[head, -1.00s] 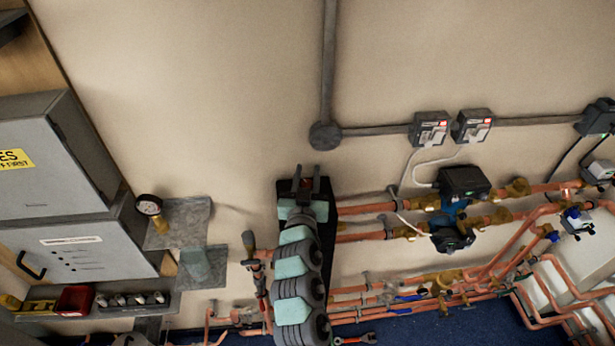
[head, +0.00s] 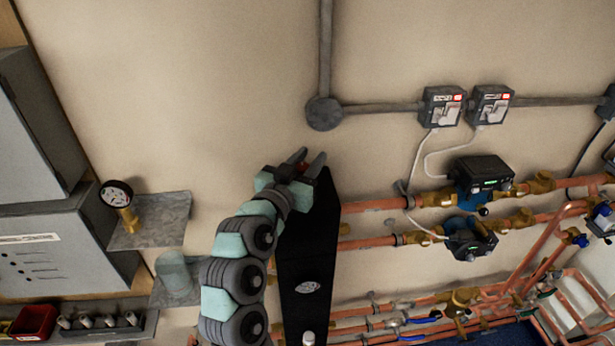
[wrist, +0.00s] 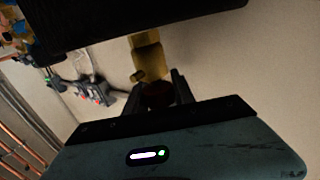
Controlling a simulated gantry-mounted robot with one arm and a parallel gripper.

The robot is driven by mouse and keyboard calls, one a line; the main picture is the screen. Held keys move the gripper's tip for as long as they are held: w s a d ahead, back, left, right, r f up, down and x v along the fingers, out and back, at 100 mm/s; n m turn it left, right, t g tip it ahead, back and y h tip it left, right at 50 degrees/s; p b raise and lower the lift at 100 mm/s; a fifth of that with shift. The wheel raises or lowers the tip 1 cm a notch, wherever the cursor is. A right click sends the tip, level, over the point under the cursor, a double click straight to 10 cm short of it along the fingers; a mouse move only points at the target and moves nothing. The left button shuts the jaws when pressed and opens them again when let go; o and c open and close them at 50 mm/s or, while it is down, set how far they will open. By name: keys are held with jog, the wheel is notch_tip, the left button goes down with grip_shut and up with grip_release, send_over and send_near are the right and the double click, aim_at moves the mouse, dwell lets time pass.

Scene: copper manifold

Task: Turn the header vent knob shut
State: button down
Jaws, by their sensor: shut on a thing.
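My gripper (head: 302,162) is at the top of the black vertical panel in the head view. In the wrist view, my gripper (wrist: 160,88) has its two dark fingers on either side of a dark red round knob (wrist: 158,95), shut on it. A small red patch of the knob (head: 304,163) shows between the fingers in the head view. A brass fitting (wrist: 147,55) stands just beyond the knob in the wrist view. The knob's turn position cannot be told, as the fingers and the gripper body hide much of it.
The black panel (head: 312,235) is close beside my arm. Copper pipes (head: 375,205) with pumps (head: 470,240) run to the right. A pressure gauge (head: 117,194) stands on a grey shelf (head: 160,220) at the left.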

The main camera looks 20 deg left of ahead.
jog(key=shift+f+m+h+b, duration=0.1)
jog(key=shift+m+h+b, duration=0.2)
jog(key=shift+h+b, duration=0.25)
jog(key=c, duration=1.1)
grip_release()
jog(key=shift+o, duration=0.2)
jog(key=shift+s, duration=0.1)
jog(key=s+a, duration=0.1)
jog(key=s, duration=0.9)
jog(key=shift+s+a, duration=0.25)
jog(key=shift+s, duration=0.05)
